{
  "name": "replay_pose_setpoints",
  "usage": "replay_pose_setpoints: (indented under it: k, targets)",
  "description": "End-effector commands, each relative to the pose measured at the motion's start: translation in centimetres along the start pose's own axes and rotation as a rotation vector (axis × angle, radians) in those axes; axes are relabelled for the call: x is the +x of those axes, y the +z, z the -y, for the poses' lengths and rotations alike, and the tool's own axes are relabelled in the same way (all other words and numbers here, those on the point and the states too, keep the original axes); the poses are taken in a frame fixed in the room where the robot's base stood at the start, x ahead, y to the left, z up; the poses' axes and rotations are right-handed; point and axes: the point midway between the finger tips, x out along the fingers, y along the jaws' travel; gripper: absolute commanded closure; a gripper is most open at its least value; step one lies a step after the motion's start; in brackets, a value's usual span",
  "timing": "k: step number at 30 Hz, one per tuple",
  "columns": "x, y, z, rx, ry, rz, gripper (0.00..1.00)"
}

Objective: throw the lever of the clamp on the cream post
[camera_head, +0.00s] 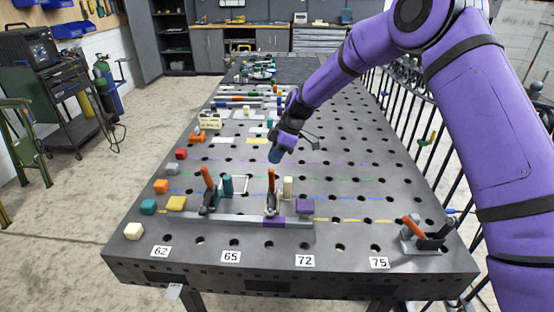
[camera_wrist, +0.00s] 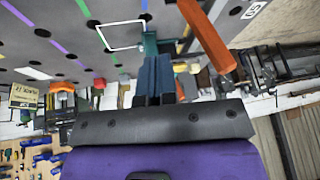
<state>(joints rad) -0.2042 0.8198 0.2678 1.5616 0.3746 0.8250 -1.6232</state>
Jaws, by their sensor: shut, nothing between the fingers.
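The cream post (camera_head: 288,187) stands on the table near the front, with a clamp just left of it. That clamp's orange lever (camera_head: 271,180) stands upright in the head view. Another clamp with an upright orange lever (camera_head: 208,178) stands to the left, beside a teal post (camera_head: 227,185). My gripper (camera_head: 275,156) is shut and empty, held above the table behind the cream post's clamp in the picture. In the wrist view my closed fingers (camera_wrist: 158,78) point toward the teal post (camera_wrist: 150,43), with an orange lever (camera_wrist: 208,45) to their right. The cream post is not clear there.
A third clamp (camera_head: 425,236) sits at the front right corner. Small coloured blocks line the left edge. A white square outline (camera_head: 240,185) lies between the two upright levers. The right middle is clear.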

Motion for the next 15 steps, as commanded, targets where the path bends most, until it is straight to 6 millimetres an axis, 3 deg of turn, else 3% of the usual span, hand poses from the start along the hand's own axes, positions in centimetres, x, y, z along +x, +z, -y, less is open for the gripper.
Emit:
replay_pose_setpoints:
  k: [15]
  targets:
    - [-8.1,0.0,0.6,0.001,0.005,0.0,1.0]
